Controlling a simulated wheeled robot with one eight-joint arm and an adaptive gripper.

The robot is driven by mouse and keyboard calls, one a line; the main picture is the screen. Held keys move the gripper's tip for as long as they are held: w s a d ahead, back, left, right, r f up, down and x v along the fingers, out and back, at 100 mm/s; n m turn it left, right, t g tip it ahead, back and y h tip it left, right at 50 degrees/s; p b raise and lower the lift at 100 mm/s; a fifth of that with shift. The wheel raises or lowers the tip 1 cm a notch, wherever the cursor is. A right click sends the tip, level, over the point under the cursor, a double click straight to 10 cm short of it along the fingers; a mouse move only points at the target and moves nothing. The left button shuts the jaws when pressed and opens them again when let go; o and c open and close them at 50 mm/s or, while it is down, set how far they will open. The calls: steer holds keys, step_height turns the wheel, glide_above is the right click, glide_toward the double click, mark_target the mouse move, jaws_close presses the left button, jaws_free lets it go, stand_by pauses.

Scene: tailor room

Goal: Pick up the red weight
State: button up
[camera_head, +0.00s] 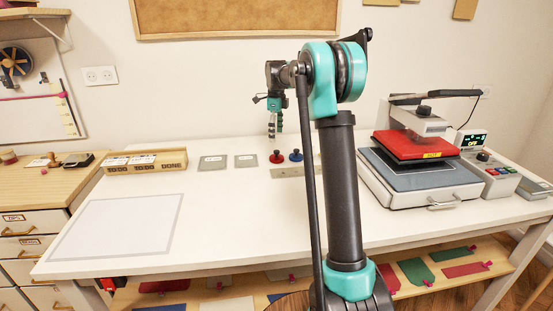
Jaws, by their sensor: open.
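The red weight (277,158) is a small red piece with a knob. It stands upright on a pale block (284,173) near the middle of the white table (230,210). A similar blue weight (296,156) stands just to its right. My gripper (274,134) points down, is open, and shows in the picture just above the red weight. It looks apart from the red weight, though the depth gap is hard to judge. Nothing shows between its fingers.
A heat press (421,192) with a red top stands at the right, beside a control box (490,178). Two grey squares (213,163) and a TO DO/DONE rack (145,162) lie left of the weights. A pale outlined mat (118,226) covers the front left. The table's front middle is clear.

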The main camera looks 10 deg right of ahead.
mark_target(277, 151)
step_height(277, 151, down, 10)
steer(key=shift+d+r, duration=0.1)
steer(key=shift+r, duration=0.05)
stand_by(0.4)
steer(key=shift+c, duration=0.3)
steer(key=c, duration=1.5)
steer(key=shift+c, duration=0.2)
steer(key=shift+r, duration=0.1)
